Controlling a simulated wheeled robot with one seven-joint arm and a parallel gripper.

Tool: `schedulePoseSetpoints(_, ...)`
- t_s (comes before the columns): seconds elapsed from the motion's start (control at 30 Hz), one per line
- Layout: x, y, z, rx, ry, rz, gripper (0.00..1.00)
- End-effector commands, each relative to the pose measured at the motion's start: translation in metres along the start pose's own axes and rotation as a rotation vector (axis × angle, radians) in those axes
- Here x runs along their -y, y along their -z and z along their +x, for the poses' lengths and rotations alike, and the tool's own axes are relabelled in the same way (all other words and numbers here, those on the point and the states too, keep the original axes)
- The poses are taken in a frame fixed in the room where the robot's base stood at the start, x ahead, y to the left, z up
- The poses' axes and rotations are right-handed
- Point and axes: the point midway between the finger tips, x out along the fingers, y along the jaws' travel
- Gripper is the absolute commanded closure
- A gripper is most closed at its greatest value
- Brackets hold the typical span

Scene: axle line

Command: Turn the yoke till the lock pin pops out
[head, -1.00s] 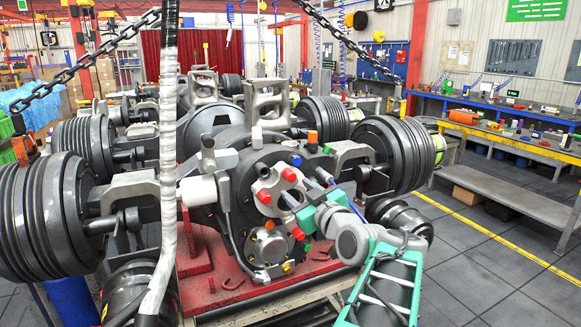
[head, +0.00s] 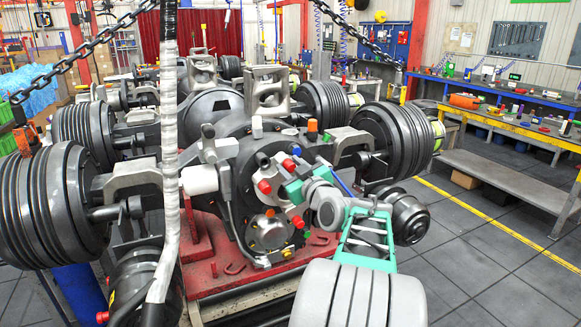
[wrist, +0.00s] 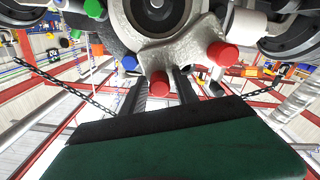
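The grey metal piece that appears to be the yoke (head: 276,177) sits on the front of the axle housing, with red caps (head: 265,187) around it. Its light casting fills the top of the wrist view (wrist: 195,42), with two red caps at its near edge. My gripper (head: 289,190) is at its right side in the head view. In the wrist view its two dark fingers (wrist: 160,92) stand apart, pointing at the casting's edge beside a red cap. I cannot pick out the lock pin.
Finned drums (head: 397,143) flank the housing. A wrapped hose (head: 170,120) hangs in front of it, and chains (head: 350,35) hang above. The assembly stands on a red stand (head: 215,265). Open floor (head: 480,245) lies to the right, before a workbench (head: 510,135).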

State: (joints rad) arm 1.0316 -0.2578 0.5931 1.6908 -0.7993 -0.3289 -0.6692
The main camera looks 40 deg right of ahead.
Motion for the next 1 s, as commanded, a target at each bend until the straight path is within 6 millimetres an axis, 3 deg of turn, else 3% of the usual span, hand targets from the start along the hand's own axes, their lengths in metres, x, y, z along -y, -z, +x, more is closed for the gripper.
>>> schedulePoseSetpoints(0.4,0.0000,0.0003,-0.0002,0.000,0.000,0.000,1.00)
schedulePoseSetpoints(1.0,0.0011,0.0000,-0.0001,0.000,0.003,0.003,1.00)
